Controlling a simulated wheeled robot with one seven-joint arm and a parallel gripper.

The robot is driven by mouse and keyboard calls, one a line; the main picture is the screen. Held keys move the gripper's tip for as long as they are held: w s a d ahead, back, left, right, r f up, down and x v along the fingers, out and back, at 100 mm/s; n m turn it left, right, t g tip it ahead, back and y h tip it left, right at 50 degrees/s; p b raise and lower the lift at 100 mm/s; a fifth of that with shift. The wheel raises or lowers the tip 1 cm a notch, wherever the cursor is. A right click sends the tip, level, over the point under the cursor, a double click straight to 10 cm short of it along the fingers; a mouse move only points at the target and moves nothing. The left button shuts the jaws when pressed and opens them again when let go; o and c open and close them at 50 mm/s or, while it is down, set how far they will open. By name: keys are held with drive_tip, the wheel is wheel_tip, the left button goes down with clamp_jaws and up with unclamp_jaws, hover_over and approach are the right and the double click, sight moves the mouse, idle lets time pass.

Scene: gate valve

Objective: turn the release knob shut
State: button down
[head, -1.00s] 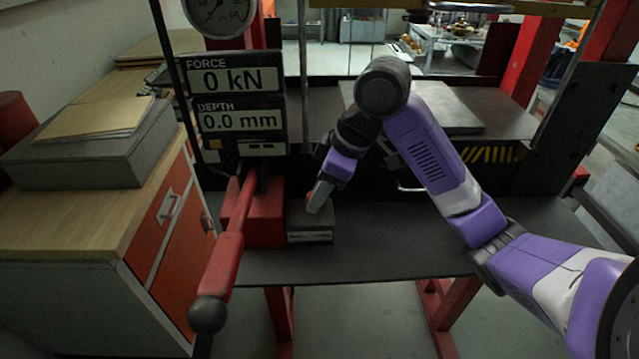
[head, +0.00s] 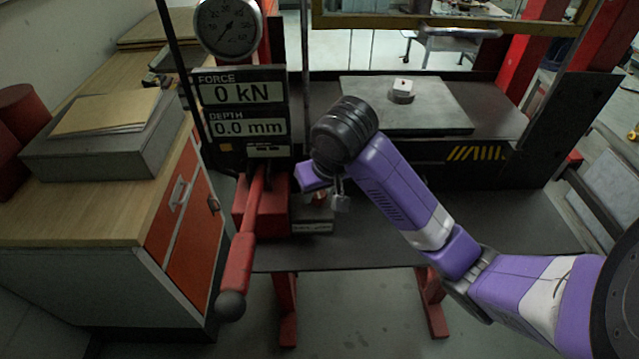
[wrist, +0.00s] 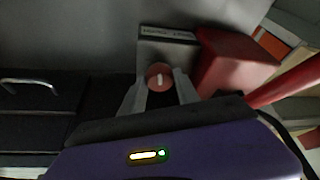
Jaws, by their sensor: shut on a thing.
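The release knob (wrist: 160,76) is round and red with a short pale mark, which stands near upright in the wrist view. It sits on a grey block (wrist: 155,45) with a pale label strip. My gripper (wrist: 161,84) has a finger on either side of the knob and is shut on it. In the head view my gripper (head: 335,202) is at the grey block (head: 311,227), beside the red pump body. Only a small red bit of the knob (head: 320,197) shows there, mostly hidden by my gripper.
A red pump lever (head: 240,262) with a dark ball end juts forward left of the block. Displays (head: 237,108) read 0 kN and 0.0 mm under a round gauge (head: 228,27). A small pale piece (head: 402,88) rests on the press plate. The bench right of the block is clear.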

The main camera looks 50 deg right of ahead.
drive_tip(key=shift+m+g+h, duration=0.3)
drive_tip(key=shift+m+h, duration=0.1)
drive_tip(key=shift+m, duration=0.7)
drive_tip(key=c, duration=0.9)
unclamp_jaws()
drive_tip(key=shift+r, duration=0.1)
drive_tip(key=shift+a+r, duration=0.15)
drive_tip(key=shift+r, duration=0.55)
drive_tip(key=shift+s+a+r, duration=0.15)
drive_tip(key=shift+s+r, duration=0.2)
drive_tip(key=shift+r, duration=0.15)
drive_tip(key=shift+v, duration=2.5)
drive_tip(key=shift+a, duration=0.1)
